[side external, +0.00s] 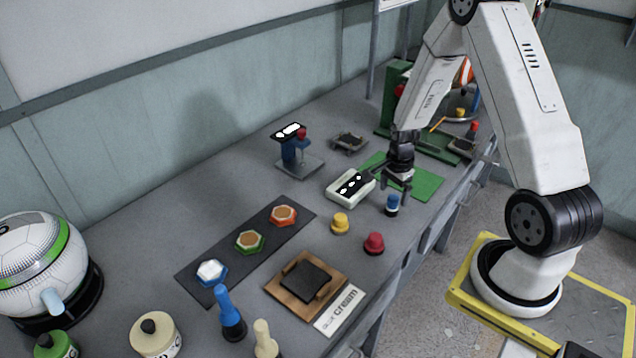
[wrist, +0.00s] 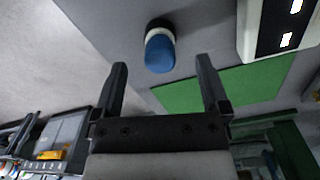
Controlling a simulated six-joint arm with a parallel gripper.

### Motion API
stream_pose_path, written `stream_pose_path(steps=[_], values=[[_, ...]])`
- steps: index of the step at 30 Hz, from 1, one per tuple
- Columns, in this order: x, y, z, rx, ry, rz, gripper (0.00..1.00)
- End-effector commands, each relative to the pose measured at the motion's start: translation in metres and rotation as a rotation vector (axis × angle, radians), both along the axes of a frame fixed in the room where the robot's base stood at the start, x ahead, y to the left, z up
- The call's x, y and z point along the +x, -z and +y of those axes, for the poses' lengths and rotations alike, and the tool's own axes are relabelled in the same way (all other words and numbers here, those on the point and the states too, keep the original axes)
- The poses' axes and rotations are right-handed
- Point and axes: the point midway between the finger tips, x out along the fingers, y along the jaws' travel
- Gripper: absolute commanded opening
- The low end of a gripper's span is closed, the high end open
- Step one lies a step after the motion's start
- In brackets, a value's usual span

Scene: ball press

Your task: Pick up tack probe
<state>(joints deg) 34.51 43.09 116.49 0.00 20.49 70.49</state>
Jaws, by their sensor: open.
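A small upright piece with a rounded blue top and a pale band (side external: 392,205), probably the tack probe, stands on the grey bench near its front edge. In the wrist view its blue top (wrist: 160,53) lies ahead of and between the two fingers. My gripper (side external: 394,193) is open and empty, pointing down just behind the piece, close to the green mat (side external: 427,184). The same gripper shows in the wrist view (wrist: 161,66). The fingers look apart from the piece; the exact gap cannot be told.
A white box with a black top (side external: 350,188) stands close left of my gripper. Yellow (side external: 340,223) and red (side external: 374,243) knobs stand toward the front left. A green frame (side external: 393,100) rises behind. Open bench lies around the blue-topped piece.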

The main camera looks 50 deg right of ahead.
Motion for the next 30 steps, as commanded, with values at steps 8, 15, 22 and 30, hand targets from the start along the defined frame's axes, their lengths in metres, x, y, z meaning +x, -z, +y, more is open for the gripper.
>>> stream_pose_path(steps=[8, 15, 22, 30], values=[[0.000, 0.004, 0.000, 0.000, 0.000, -0.001, 0.95], [-0.001, 0.024, -0.001, 0.000, -0.001, 0.001, 0.95], [-0.001, 0.045, -0.001, 0.000, -0.001, 0.000, 0.95], [-0.001, 0.052, -0.001, 0.000, -0.001, -0.001, 0.95]])
